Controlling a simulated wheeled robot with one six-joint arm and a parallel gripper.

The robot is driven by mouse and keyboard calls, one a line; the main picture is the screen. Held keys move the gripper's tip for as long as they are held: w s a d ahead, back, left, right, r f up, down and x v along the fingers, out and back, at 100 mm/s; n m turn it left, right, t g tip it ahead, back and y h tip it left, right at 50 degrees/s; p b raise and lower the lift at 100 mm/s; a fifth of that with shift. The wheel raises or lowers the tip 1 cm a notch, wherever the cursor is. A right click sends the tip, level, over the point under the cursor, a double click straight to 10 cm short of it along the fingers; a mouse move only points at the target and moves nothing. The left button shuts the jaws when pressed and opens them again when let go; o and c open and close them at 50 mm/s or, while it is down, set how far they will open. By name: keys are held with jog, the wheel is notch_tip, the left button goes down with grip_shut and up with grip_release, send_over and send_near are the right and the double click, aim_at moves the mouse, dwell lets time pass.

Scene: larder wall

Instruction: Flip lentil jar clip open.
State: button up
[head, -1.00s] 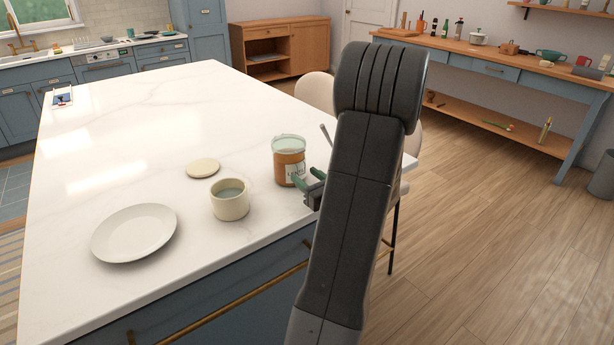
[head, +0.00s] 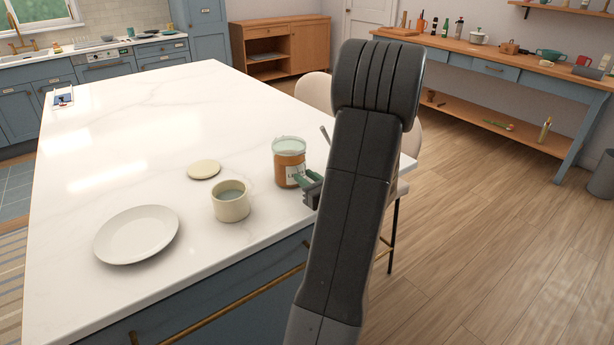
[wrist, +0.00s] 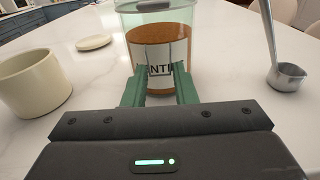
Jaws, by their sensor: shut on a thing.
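The lentil jar (head: 288,163) stands upright on the white counter, glass with orange-brown contents, a pale greenish top and a white label. In the wrist view the jar (wrist: 158,24) is straight ahead, its label partly reading "NTI" and its top cut off by the frame. My gripper (head: 303,180) is at the jar's right side in the head view. Its green fingers (wrist: 161,82) reach the jar's front in the wrist view, shut on the clip. The clip is too small and covered to make out clearly, and its position cannot be told.
A cream cup (head: 231,201), a round cream lid (head: 204,169) and a white plate (head: 136,235) are left of the jar. A metal scoop (wrist: 287,76) is right of it in the wrist view. The counter behind is mostly clear.

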aim_at(303, 175)
jog(key=r+g+h+p, duration=0.1)
jog(key=g+p, duration=0.1)
jog(key=p, duration=0.3)
jog(key=r+g+h+p, duration=0.1)
jog(key=p, duration=0.4)
jog(key=shift+s+d+r+g+h, duration=0.15)
jog(key=shift+s+r+g+h, duration=0.15)
jog(key=shift+r+g, duration=0.1)
jog(key=g+h+p, duration=0.1)
jog(key=p, duration=0.2)
jog(key=g+h+p, duration=0.1)
jog(key=g+p, duration=0.1)
jog(key=p, duration=0.1)
jog(key=shift+r, duration=0.3)
jog(key=shift+w+r+g+h+p, duration=0.15)
jog(key=shift+g+h+p, duration=0.1)
jog(key=shift+g+h, duration=0.25)
jog(key=shift+s+r+g+h+p, duration=0.15)
jog(key=shift+g+h+p, duration=0.1)
jog(key=shift+g+h, duration=0.25)
jog(key=shift+w+a+r+g+h, duration=0.15)
jog(key=shift+r+g+h, duration=0.15)
jog(key=shift+g, duration=0.35)
jog(key=shift+w+a+r+g+h, duration=0.15)
jog(key=shift+g+h, duration=0.25)
jog(key=shift+g, duration=0.25)
jog(key=shift+d+g, duration=0.1)
jog(key=shift+g, duration=0.2)
jog(key=o, duration=1)
